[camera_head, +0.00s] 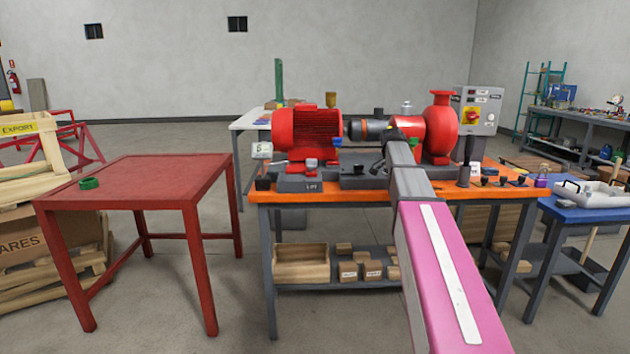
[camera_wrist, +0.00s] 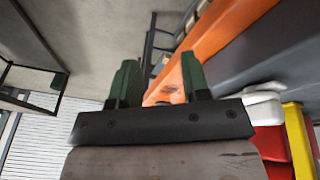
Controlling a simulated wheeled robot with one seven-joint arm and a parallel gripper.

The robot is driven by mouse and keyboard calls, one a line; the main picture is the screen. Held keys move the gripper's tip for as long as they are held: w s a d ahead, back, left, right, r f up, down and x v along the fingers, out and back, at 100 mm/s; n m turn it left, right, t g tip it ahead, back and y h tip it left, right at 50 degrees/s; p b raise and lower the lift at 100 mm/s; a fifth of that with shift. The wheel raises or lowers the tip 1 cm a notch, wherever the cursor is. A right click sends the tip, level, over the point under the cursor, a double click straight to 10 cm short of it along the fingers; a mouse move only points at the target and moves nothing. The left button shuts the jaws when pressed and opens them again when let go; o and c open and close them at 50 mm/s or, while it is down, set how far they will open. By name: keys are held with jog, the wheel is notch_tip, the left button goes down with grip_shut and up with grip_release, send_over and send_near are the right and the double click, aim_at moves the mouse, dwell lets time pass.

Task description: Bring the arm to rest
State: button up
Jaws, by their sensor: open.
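My gripper (camera_wrist: 158,80) shows in the wrist view with two green fingers apart and nothing between them. Behind them in that view are the orange bench edge and grey floor, at a tilt. In the head view my pink and grey arm reaches forward over the orange-topped bench (camera_head: 350,196), and its end lies in front of the pump set. The gripper cannot be clearly made out there. A red motor (camera_head: 306,132) and a red pump (camera_head: 441,128) stand on the bench. The arm hides part of the coupling area between them.
A red table (camera_head: 140,180) with a green ring (camera_head: 89,183) stands at left. A grey control box (camera_head: 478,110) with a yellow-and-red switch stands behind the bench's right end. A blue table (camera_head: 575,212) with a light-coloured case is at right. Floor between red table and bench is clear.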

jog(key=s+a+f+n+y, duration=0.1)
jog(key=s+a+f+n, duration=0.3)
jog(key=s+f, duration=0.5)
jog(key=s+a+f+n+y, duration=0.1)
jog(key=s+a+f+n, duration=0.3)
jog(key=s+f, duration=0.6)
jog(key=s+a+f+n+y, duration=0.1)
jog(key=s+a+f+n, duration=0.2)
jog(key=s+f, duration=0.7)
notch_tip(320, 180, down, 4)
jog(key=shift+a+f+n, duration=0.25)
jog(key=shift+a+n, duration=0.15)
jog(key=shift+a, duration=0.6)
